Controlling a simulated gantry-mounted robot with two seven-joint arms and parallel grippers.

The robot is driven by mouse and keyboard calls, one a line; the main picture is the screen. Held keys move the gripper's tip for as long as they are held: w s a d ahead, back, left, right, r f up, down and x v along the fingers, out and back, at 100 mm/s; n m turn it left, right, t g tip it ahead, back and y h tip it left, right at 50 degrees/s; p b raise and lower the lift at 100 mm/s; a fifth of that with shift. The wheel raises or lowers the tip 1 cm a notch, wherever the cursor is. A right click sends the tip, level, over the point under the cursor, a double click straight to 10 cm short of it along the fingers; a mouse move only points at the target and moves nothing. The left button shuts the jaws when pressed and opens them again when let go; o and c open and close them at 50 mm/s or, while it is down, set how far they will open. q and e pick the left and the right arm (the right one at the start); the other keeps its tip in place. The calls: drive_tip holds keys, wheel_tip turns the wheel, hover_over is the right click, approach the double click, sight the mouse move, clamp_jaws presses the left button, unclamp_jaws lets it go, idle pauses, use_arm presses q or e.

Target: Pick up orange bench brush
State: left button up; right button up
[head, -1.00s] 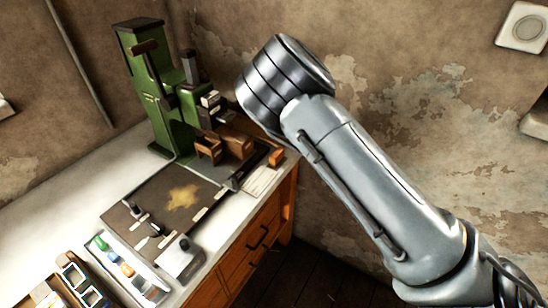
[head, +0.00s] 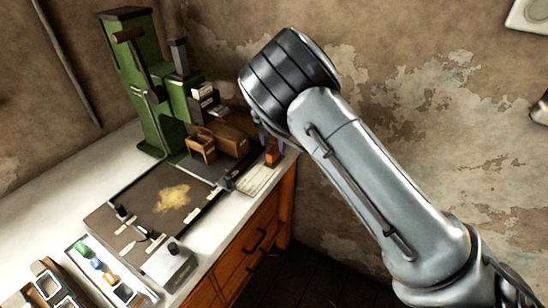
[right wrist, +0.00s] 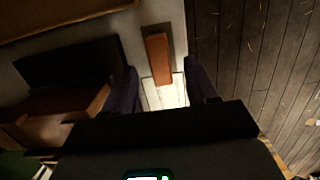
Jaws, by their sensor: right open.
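The orange bench brush (head: 272,156) is a small orange block at the bench's right edge, beside the wooden boxes. It also shows in the right wrist view (right wrist: 158,58), lying lengthwise ahead between the lines of my two dark fingers. My right gripper (right wrist: 164,84) is open and empty, with its fingers on either side of the brush's near end. In the head view my right gripper (head: 271,141) is mostly hidden behind my wrist, with its fingertips close to the brush. I cannot tell the exact height gap. My left gripper is not in view.
Wooden boxes (head: 228,141) sit close left of the brush. A white paper card (head: 258,180) lies just in front. A dark mat (head: 135,210) with a tan patch covers the middle. The floor drops away at right.

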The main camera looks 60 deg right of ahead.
sight(274, 150)
drive_tip(key=f+b, duration=0.1)
drive_tip(key=f, duration=0.3)
drive_tip(key=shift+d+b, duration=0.2)
drive_tip(key=shift+b, duration=0.15)
clamp_jaws()
